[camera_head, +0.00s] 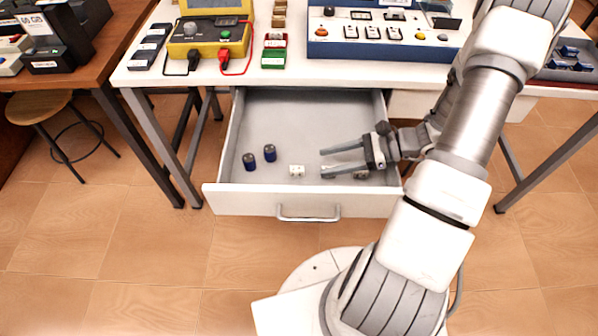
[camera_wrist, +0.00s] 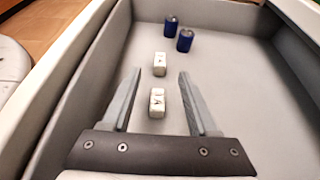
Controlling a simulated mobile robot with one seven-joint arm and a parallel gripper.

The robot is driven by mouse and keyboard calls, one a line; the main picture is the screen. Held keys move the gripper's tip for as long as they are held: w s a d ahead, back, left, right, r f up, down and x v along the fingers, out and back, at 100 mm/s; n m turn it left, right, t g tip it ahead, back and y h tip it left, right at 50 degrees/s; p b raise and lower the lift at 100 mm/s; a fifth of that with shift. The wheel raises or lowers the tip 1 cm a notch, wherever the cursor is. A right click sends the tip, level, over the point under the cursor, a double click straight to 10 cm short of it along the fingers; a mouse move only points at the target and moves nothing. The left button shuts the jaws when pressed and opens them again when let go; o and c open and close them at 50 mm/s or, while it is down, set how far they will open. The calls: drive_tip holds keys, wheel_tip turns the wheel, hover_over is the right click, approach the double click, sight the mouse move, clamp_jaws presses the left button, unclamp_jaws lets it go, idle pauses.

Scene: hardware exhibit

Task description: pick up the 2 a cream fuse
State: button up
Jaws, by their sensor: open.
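Two small cream fuses with dark marks lie in the open drawer (camera_head: 290,110). In the wrist view, the nearer fuse (camera_wrist: 157,103) appears between my fingers, with gaps on both sides. The farther fuse (camera_wrist: 160,64) appears just beyond the fingertips, and one cream fuse (camera_head: 297,170) shows left of my gripper in the head view. My gripper (camera_head: 323,162) is open and empty inside the drawer, pointing left; its fingers also frame the wrist view (camera_wrist: 160,80). The nearer fuse is not clearly seen in the head view. Its height below the fingers is hard to tell.
Two dark blue cylinders (camera_head: 249,161) (camera_head: 269,153) stand at the drawer's left. The drawer's front panel (camera_head: 255,201) is close to my lower finger. The white tabletop above holds a yellow meter (camera_head: 210,38) and a blue-edged panel (camera_head: 380,50). The drawer's back middle floor is clear.

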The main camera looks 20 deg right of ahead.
sight(297, 169)
drive_tip(key=b+x, duration=0.1)
drive_tip(key=x, duration=0.6)
drive_tip(key=shift+a+f+b, duration=0.2)
drive_tip(key=shift+a+b, duration=0.05)
drive_tip(key=shift+b, duration=0.15)
clamp_jaws()
